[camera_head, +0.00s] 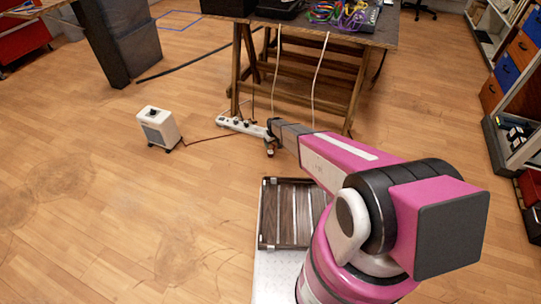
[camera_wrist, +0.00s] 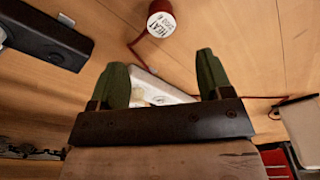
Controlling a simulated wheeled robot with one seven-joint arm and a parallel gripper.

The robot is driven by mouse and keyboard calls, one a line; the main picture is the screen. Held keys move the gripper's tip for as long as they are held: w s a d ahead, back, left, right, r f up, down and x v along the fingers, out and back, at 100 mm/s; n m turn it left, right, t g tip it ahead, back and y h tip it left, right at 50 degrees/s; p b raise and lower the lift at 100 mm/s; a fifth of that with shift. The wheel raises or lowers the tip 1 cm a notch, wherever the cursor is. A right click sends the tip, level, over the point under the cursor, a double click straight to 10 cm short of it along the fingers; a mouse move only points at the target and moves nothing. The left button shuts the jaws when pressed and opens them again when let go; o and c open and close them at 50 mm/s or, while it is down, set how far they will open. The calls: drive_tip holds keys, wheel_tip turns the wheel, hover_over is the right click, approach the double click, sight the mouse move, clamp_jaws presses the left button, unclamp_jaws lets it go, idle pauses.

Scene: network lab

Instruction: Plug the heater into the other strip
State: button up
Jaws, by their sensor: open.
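The heater (camera_head: 158,129) is a small white box with a dark knob on top, standing on the floor at the left. Its thin red cord runs right along the floor towards a white power strip (camera_head: 238,125) by the table legs. My gripper (camera_head: 270,149) is just off the strip's right end, pointing down. In the wrist view my gripper (camera_wrist: 162,67) is open, its green fingers apart. A white piece (camera_wrist: 152,88) shows between and beyond them, partly hidden; I cannot tell if it is a strip. Beyond the fingertips is a round red-and-white tag (camera_wrist: 161,20) marked HEAT, with red cord beside it.
A wooden table (camera_head: 330,37) with colourful cables (camera_head: 340,12) on top stands behind the strip; two white cords hang from it. A black cable (camera_head: 195,62) lies on the floor. Shelves (camera_head: 515,100) stand at the right. The floor around the heater is clear.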

sight(271, 152)
drive_tip(key=shift+w+a+f, duration=0.1)
drive_tip(key=shift+w+f, duration=0.05)
drive_tip(key=shift+f, duration=1.2)
drive_tip(key=shift+w+a+f, duration=0.1)
drive_tip(key=shift+f, duration=1.25)
drive_tip(key=shift+f, duration=0.1)
drive_tip(key=f, duration=0.5)
drive_tip(key=shift+w+a, duration=0.15)
drive_tip(key=shift+a, duration=0.05)
drive_tip(key=c, duration=1)
drive_tip(key=shift+c, duration=0.2)
drive_tip(key=shift+r, duration=0.1)
